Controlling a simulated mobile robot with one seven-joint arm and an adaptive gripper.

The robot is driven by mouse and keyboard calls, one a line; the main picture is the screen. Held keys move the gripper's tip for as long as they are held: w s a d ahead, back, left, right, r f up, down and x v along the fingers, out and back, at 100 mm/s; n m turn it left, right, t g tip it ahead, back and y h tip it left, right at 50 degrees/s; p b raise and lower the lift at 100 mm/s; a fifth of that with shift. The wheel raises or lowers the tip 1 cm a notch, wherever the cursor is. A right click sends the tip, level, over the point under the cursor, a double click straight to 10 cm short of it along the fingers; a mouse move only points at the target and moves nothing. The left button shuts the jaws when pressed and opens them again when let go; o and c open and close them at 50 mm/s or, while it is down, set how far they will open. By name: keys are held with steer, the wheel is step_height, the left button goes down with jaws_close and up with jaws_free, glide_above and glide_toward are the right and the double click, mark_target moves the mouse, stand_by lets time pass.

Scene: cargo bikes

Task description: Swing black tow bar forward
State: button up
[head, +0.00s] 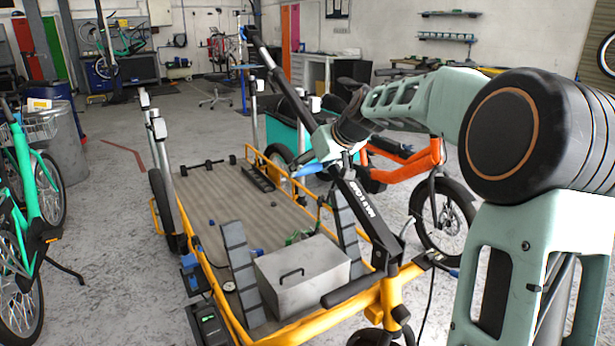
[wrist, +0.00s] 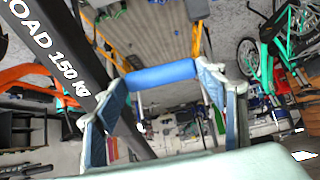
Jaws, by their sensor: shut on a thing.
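The black tow bar (head: 368,212) rises from the yellow front frame of the cargo bike and leans up and to the left, towards the back of the room. White lettering shows on its lower part; it also runs down the left of the wrist view (wrist: 62,62). My gripper (head: 316,164) is at the bar's middle. In the wrist view its fingers (wrist: 160,80) stand either side of a blue crosspiece (wrist: 160,74), seemingly shut on it. How this piece joins the bar is hidden. My wrist covers part of the bar in the head view.
A flat cargo bed with a yellow rail (head: 330,325) lies below, carrying a grey metal box (head: 300,272) and ramps. An orange bike (head: 425,165) stands close on the right. A green bike (head: 28,190) stands at left, with open floor between.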

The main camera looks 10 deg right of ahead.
steer(key=shift+s+d+r, duration=0.1)
steer(key=shift+s+d, duration=0.1)
steer(key=shift+s, duration=0.2)
steer(key=shift+s, duration=0.1)
steer(key=o, duration=1.4)
steer(key=shift+d, duration=0.1)
steer(key=shift+r, duration=0.15)
